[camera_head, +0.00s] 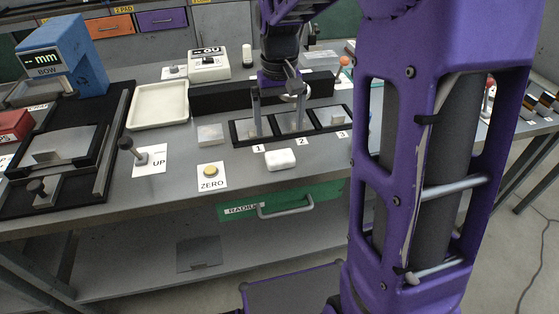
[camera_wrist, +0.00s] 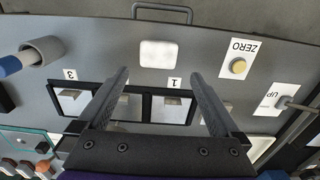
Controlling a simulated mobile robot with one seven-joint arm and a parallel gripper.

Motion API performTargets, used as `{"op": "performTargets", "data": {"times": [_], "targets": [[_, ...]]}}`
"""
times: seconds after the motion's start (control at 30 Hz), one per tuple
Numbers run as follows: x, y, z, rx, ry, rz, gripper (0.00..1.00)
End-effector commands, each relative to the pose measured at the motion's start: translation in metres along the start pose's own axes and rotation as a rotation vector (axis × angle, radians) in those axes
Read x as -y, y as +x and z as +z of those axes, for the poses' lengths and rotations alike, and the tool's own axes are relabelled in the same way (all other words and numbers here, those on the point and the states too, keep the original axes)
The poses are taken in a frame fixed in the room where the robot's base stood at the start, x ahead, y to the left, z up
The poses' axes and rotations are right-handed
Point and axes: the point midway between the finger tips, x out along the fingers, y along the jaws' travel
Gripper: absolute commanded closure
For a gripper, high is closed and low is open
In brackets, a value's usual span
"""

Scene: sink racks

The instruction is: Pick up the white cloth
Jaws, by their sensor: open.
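The white cloth (camera_head: 281,159) appears as a small, rounded white pad lying flat on the grey bench top, in front of the numbered black rack and near the bench's front edge. In the wrist view the cloth (camera_wrist: 158,54) lies just beyond the fingertips, between their lines. My gripper (camera_head: 278,118) is open and empty above the rack, behind the cloth in the head view. In the wrist view the two dark fingers of my gripper (camera_wrist: 160,76) are spread wide. They hide part of the rack.
The black rack (camera_head: 240,140) has slots labelled 1, 2 and 3. A yellow ZERO button (camera_head: 211,170) and an UP lever (camera_head: 140,156) stand left of the cloth. A green drawer (camera_head: 240,211) with a handle is below the bench edge. A white tray (camera_head: 158,122) sits farther back.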

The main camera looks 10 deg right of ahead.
Motion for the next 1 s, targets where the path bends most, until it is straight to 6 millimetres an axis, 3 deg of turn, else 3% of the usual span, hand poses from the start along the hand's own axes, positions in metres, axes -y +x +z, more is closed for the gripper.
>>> {"op": "performTargets", "data": {"times": [0.1,0.37,0.7,1.0], "targets": [[0.000,0.025,0.000,0.002,0.000,0.000,0.00],[0.000,0.044,0.000,0.000,0.000,0.000,0.00],[-0.003,0.089,-0.002,0.001,0.000,0.000,0.00],[-0.003,0.092,-0.002,-0.002,0.000,0.000,0.02]]}}
